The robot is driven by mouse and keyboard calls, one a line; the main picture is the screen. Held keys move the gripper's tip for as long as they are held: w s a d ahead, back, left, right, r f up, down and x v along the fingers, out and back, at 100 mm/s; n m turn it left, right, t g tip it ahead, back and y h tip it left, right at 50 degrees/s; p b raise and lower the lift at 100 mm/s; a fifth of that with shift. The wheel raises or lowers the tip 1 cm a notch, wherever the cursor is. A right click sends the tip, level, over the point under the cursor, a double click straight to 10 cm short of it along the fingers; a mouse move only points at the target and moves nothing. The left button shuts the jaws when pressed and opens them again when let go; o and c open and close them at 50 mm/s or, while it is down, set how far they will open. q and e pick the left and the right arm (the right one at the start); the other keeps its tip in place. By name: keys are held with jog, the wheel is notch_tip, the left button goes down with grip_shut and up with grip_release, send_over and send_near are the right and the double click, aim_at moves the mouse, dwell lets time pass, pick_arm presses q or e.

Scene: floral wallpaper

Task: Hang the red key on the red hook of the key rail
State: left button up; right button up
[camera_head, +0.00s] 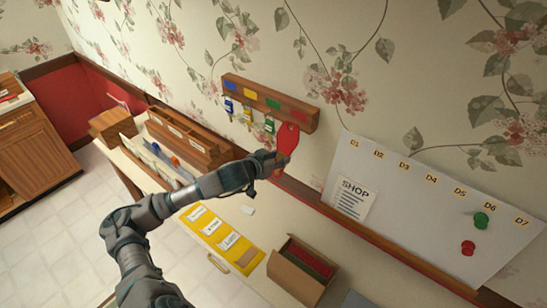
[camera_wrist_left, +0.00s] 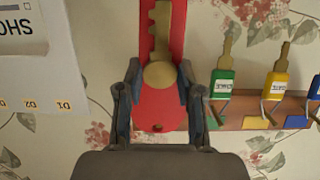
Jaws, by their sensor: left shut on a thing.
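The red key (camera_head: 288,138) is a large red tag with a gold key on it. My left gripper (camera_head: 272,162) is shut on it and holds it just in front of the right end of the wooden key rail (camera_head: 232,80). In the left wrist view, inverted here, the red key (camera_wrist_left: 158,112) sits between both fingers of my left gripper (camera_wrist_left: 160,88), its hole showing. The rail's red label (camera_head: 300,117) is just above the tag; the red hook is hidden. I cannot tell whether tag and hook touch. My right gripper is not in view.
Green (camera_wrist_left: 222,84), yellow (camera_wrist_left: 276,86) and blue (camera_head: 228,105) keys hang beside the red position. A white board (camera_head: 400,200) is on the wall at right. Below are a yellow folder (camera_head: 218,240), an open box (camera_head: 290,275) and a wooden organizer (camera_head: 185,135).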

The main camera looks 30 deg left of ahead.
pick_arm(q)
jog(key=shift+w+r, duration=0.1)
jog(key=shift+w, duration=0.25)
jog(key=shift+w+p, duration=0.25)
jog(key=shift+p, duration=0.05)
jog(key=shift+w+a+f+b, duration=0.2)
jog(key=shift+w+f+b, duration=0.25)
jog(key=shift+f+b, duration=0.25)
jog(key=shift+w+d, duration=0.1)
jog(key=shift+d, duration=0.05)
jog(key=o, duration=1.2)
